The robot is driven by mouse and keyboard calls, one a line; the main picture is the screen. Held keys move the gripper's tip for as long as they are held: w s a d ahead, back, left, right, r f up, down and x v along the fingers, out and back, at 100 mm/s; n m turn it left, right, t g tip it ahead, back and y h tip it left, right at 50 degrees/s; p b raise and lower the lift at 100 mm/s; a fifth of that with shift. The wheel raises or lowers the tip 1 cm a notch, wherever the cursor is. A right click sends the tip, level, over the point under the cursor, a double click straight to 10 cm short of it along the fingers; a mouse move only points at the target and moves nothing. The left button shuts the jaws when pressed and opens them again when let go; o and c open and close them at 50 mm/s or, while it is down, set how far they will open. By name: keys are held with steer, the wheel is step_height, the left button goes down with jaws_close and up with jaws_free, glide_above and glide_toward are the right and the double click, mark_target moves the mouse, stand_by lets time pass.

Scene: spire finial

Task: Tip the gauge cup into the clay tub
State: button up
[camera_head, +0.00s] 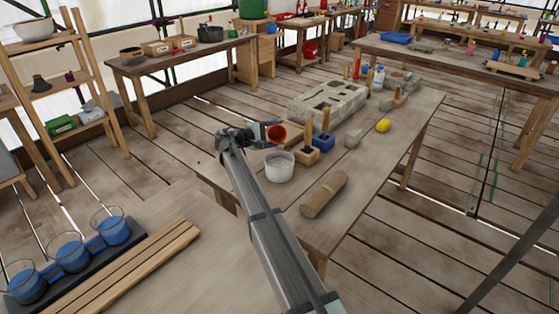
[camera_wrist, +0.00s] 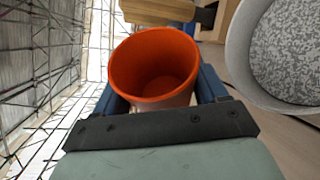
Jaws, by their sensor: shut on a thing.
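The gauge cup (camera_head: 277,134) is orange, and its open mouth faces the head camera, so it looks tilted well over. My gripper (camera_head: 265,133) is shut on it and holds it above the near left end of the workbench. In the wrist view my gripper (camera_wrist: 160,92) has its blue fingers on either side of the cup (camera_wrist: 153,66); its inside looks plain orange, with no contents visible. The clay tub (camera_head: 280,172), pale and round, stands on the bench just below the cup. In the wrist view the tub (camera_wrist: 238,55) is at the right, with speckled grey contents, apart from the cup.
Wooden-handled tools in a tan block (camera_head: 307,154) and a blue block (camera_head: 322,141) stand right of the tub. A brown roll (camera_head: 323,194) lies in front. A grey stone block (camera_head: 330,103) is behind, and a yellow lump (camera_head: 383,125) lies to the right.

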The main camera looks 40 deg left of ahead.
mark_target(274, 140)
steer(key=shift+a+r+n, duration=0.1)
steer(key=shift+r+n, duration=0.1)
steer(key=shift+n, duration=0.1)
steer(key=shift+w+f+n+g, duration=0.1)
steer(key=shift+f+n+g, duration=0.25)
steer(key=shift+n+g, duration=0.2)
steer(key=shift+r+n+g+h, duration=0.3)
steer(key=shift+r+n+g, duration=0.05)
steer(key=shift+n, duration=0.4)
steer(key=shift+w+a+f+n+g, duration=0.15)
steer(key=shift+a+f+n+g, duration=0.15)
steer(key=shift+f+n, duration=0.15)
steer(key=shift+w+a+f+n+g+h, duration=0.35)
steer(key=shift+w+a+f+n, duration=0.2)
steer(key=shift+n, duration=0.3)
steer(key=f, duration=0.1)
steer(key=w+a+f+n, duration=0.1)
steer(key=f, duration=0.1)
steer(key=f+n+g+h, duration=0.1)
steer(key=f, duration=0.1)
steer(key=shift+w+a+f, duration=0.1)
steer(key=shift+w+a, duration=0.05)
steer(key=shift+a, duration=0.05)
steer(key=shift+w+a+f, duration=0.1)
steer(key=shift+a+f, duration=0.05)
steer(key=shift+w+a+r+n+g+h, duration=0.3)
steer(key=shift+n+g+h, duration=0.2)
steer(key=shift+n, duration=0.3)
steer(key=shift+r, duration=0.1)
